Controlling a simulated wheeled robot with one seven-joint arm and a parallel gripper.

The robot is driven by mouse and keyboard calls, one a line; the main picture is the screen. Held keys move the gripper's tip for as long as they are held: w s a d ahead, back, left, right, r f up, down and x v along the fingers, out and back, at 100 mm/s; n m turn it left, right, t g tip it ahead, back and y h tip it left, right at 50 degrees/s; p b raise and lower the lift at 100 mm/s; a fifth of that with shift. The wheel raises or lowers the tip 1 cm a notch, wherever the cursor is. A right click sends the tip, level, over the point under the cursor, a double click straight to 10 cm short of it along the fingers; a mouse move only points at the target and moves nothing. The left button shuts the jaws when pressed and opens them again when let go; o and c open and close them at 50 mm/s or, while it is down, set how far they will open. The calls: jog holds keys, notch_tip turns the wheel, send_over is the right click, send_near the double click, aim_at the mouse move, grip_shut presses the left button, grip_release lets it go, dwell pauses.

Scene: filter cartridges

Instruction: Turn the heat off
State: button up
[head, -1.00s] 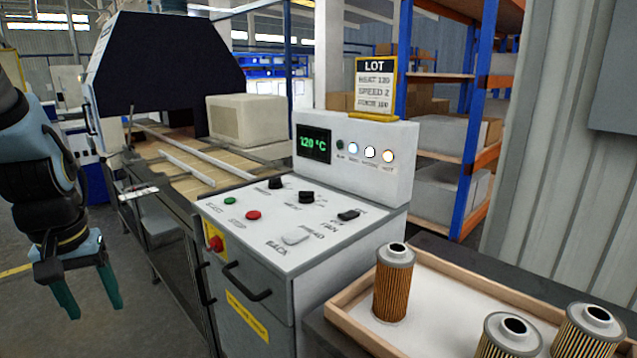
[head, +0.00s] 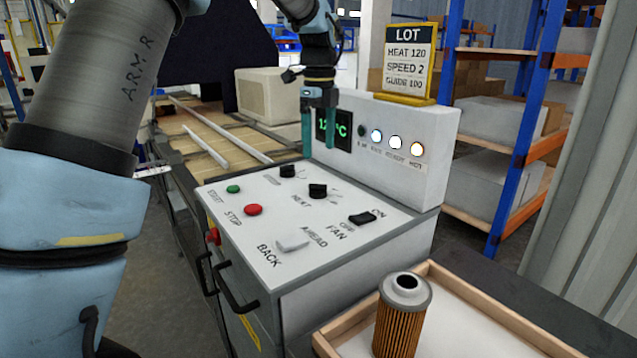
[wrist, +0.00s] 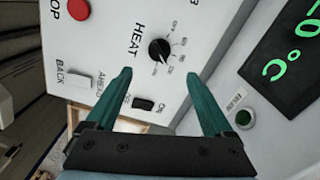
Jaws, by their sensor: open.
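The black HEAT knob (head: 318,190) sits on the white control panel (head: 240,217), between another black knob (head: 287,171) and the FAN switch (head: 362,218). The HEAT knob also shows in the wrist view (wrist: 159,49), with scale marks beside it. My gripper (head: 319,140) is open and empty above the panel, in front of the green display (head: 342,131), which it partly covers. In the wrist view its teal fingertips (wrist: 165,75) are spread to either side below the HEAT knob, apart from it. The exact pointer setting is too small to read.
The panel also has a green START button (head: 233,189), a red STOP button (head: 253,210) and a BACK/AHEAD switch (head: 292,244). A LOT sign (head: 409,63) stands on the display housing. A filter cartridge (head: 400,320) stands in a wooden tray (head: 465,290) at the lower right.

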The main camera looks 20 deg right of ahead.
aim_at(318, 189)
notch_tip(318, 189, down, 10)
jog(key=shift+a+f+p, duration=0.1)
jog(key=shift+f+p, duration=0.05)
jog(key=shift+p, duration=0.7)
jog(key=c, duration=1.4)
